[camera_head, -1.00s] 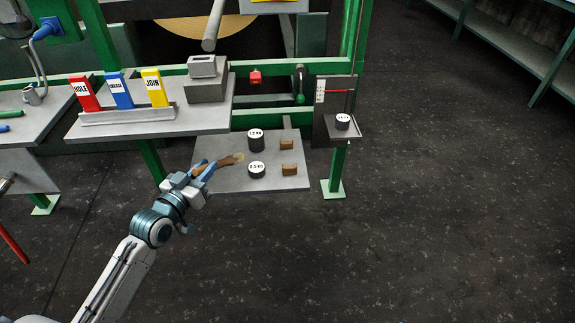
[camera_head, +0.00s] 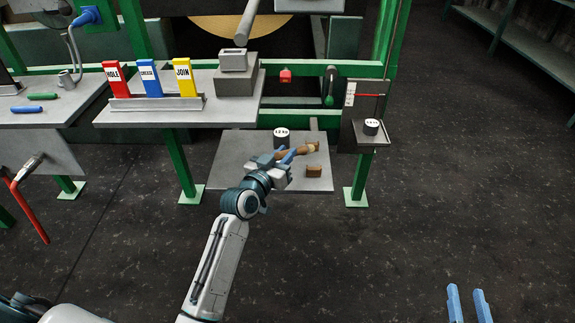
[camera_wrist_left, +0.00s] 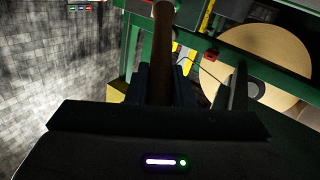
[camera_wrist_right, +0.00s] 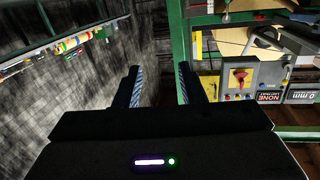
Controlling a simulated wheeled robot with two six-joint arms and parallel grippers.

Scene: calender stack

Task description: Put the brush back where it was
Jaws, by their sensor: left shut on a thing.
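The brush (camera_head: 308,147), with a brown handle and pale tip, is held in my left gripper (camera_head: 287,157). My left gripper is shut on it, with the pale tip pointing right. The brush overlaps the right part of the low grey platform (camera_head: 228,165) in the head view; its height above it is hard to judge. The brown handle also shows in the left wrist view (camera_wrist_left: 162,50). My right gripper (camera_head: 467,305) is open and empty at the bottom right, over the floor. Its two parted fingers show in the right wrist view (camera_wrist_right: 160,88).
A black weight with a white top (camera_head: 281,138) and a brown block (camera_head: 314,171) stand on the platform beside my left gripper. Another weight (camera_head: 371,127) sits on a small stand at right. A holder with red, blue and yellow cards (camera_head: 150,80) stands on the upper table. The right floor is clear.

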